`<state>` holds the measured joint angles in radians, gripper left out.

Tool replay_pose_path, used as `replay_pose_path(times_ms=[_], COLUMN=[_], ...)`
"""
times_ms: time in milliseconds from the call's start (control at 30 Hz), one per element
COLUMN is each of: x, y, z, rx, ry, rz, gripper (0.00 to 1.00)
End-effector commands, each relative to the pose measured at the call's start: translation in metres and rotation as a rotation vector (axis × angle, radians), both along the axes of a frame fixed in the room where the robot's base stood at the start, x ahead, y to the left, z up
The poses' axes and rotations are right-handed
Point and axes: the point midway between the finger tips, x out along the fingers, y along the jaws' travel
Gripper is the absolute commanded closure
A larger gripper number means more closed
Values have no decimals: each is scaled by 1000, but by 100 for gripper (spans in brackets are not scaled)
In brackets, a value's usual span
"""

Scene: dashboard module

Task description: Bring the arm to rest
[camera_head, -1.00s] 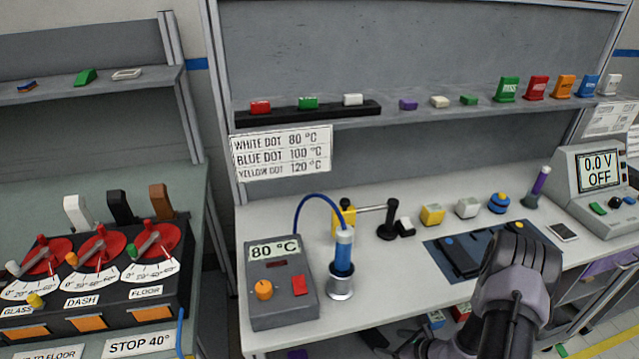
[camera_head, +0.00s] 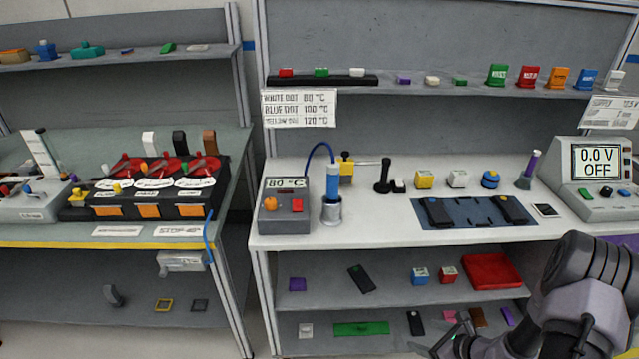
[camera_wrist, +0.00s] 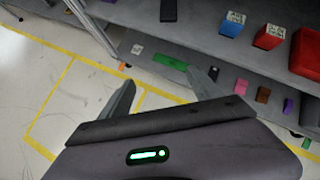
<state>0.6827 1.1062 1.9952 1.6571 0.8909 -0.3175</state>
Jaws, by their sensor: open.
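My gripper (camera_wrist: 165,95) is open and empty in the wrist view, its two fingers apart above the floor in front of the lower shelves. In the head view my arm is folded at the bottom right, in front of the workbench (camera_head: 385,226). The gripper end (camera_head: 455,345) shows there only in part, at the bottom edge. Nothing is held, and no bench object touches the arm.
Lower shelves hold a red box (camera_head: 492,271), a blue box (camera_head: 419,277) and a green strip (camera_head: 361,328) close beyond my gripper. The benchtop has a soldering station (camera_head: 286,207) and a blue mat (camera_head: 465,214). Free floor lies left in the wrist view (camera_wrist: 35,100).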

Motion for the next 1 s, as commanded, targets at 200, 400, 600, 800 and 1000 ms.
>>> replay_pose_path(times_ms=[200, 400, 600, 800, 1000], x=[23, 14, -84, -181, -209], y=[39, 110, 197, 203, 190], z=[90, 207, 337, 385, 395], rx=[-86, -246, -631, -1086, -1287], ry=[-104, -232, -382, -449, -457], rz=[254, 633, 1220, 1574, 1654], gripper=[26, 26, 26, 26, 26])
